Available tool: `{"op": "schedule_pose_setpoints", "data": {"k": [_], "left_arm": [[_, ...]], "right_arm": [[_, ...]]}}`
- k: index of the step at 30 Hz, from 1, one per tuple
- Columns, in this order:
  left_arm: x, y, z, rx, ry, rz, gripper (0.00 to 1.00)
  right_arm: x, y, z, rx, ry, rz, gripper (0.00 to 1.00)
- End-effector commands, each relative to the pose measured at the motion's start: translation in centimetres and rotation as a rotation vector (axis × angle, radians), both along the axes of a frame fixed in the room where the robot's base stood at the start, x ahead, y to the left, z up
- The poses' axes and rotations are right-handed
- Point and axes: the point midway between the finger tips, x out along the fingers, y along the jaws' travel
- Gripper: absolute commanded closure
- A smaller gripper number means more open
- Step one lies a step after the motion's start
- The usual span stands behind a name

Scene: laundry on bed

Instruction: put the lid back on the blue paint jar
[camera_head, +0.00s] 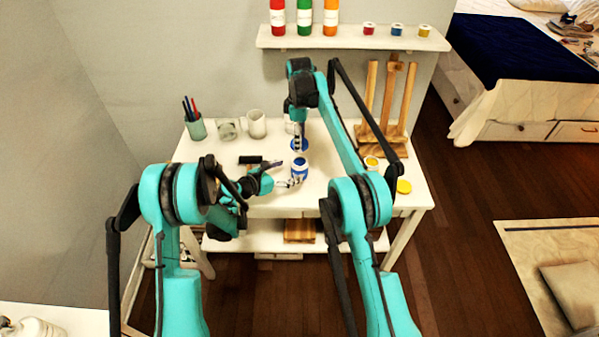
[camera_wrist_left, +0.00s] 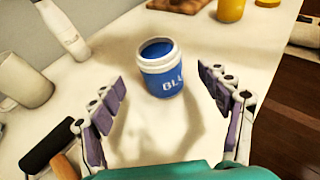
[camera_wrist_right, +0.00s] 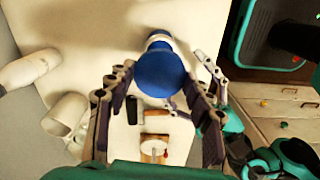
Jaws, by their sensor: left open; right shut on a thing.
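The blue paint jar (camera_head: 299,170) stands upright on the white table. My left gripper (camera_head: 291,183) is low beside the jar. In its wrist view its spread fingers (camera_wrist_left: 165,95) are on either side of the jar, with gaps. My right gripper (camera_head: 299,133) is shut on the blue lid (camera_head: 300,145) and holds it above and behind the jar. In the right wrist view the lid (camera_wrist_right: 160,73) is between the fingertips and partly hides the jar (camera_wrist_right: 158,36).
A yellow jar (camera_head: 371,163) and yellow lid (camera_head: 403,186) are at the right, near a wooden easel (camera_head: 390,105). Mugs (camera_head: 256,124), a pencil cup (camera_head: 196,128) and a white bottle (camera_wrist_left: 63,32) stand at the back. A black object (camera_head: 250,160) lies left.

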Motion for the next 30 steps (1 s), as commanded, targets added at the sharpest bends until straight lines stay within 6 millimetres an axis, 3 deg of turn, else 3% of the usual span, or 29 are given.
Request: {"op": "schedule_pose_setpoints", "data": {"k": [9,23,24,26,30], "left_arm": [[3.4,-3.5,-1.8,0.0,0.0,-0.001,0.23],[4.2,-4.2,-2.2,0.0,0.0,0.0,0.23],[4.2,-4.2,-2.2,0.0,0.0,0.0,0.26],[4.2,-4.2,-2.2,0.0,0.0,0.0,0.42],[4.2,-4.2,-2.2,0.0,0.0,0.0,0.79]], "right_arm": [[0.0,0.0,0.0,0.0,0.0,0.0,0.6],[0.0,0.0,0.0,0.0,0.0,0.0,0.6],[0.0,0.0,0.0,0.0,0.0,0.0,0.6],[0.0,0.0,0.0,0.0,0.0,0.0,0.6],[0.0,0.0,0.0,0.0,0.0,0.0,0.6]]}}
